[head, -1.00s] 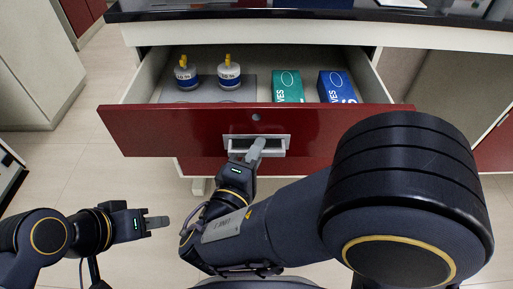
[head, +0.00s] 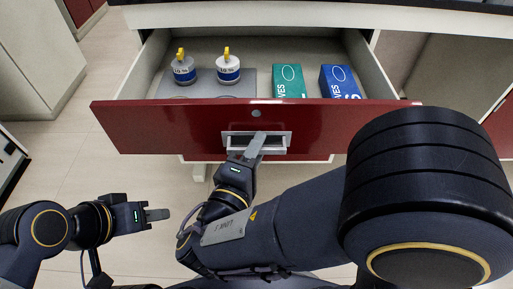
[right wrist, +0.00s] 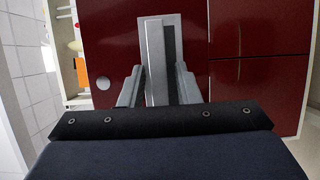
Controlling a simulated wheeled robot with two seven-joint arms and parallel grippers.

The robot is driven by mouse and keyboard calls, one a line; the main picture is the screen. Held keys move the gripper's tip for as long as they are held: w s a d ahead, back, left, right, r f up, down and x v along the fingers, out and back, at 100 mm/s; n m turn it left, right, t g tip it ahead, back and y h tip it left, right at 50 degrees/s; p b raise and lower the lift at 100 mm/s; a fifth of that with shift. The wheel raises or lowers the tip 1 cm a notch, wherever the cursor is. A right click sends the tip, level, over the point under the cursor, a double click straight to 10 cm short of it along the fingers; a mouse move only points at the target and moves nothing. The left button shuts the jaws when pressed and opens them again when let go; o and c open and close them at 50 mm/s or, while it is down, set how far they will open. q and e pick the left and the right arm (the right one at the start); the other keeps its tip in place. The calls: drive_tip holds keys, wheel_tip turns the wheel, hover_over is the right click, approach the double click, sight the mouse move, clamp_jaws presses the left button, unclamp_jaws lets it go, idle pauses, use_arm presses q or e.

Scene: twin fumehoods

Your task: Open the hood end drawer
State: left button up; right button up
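The hood end drawer (head: 160,128) has a dark red front and stands well open below the dark counter, its grey inside showing in the head view. Its pale handle (head: 279,144) sits in a recess in the front and also shows in the right wrist view (right wrist: 155,60). My right gripper (head: 256,148) is at this handle; in the right wrist view its fingers (right wrist: 160,88) lie on both sides of the handle bar. Exact finger contact is hard to see. My left gripper (head: 157,215) is empty, away from the drawer at lower left; its finger gap does not show.
A pale cabinet (head: 40,55) stands at left. Tiled floor (head: 70,165) is free left of the drawer.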

drive_tip(key=shift+o, duration=0.4)
drive_tip(key=p+v, duration=0.1)
drive_tip(key=v, duration=0.6)
drive_tip(key=shift+s, duration=0.4)
drive_tip(key=shift+s+a, duration=0.1)
drive_tip(key=shift+a, duration=0.05)
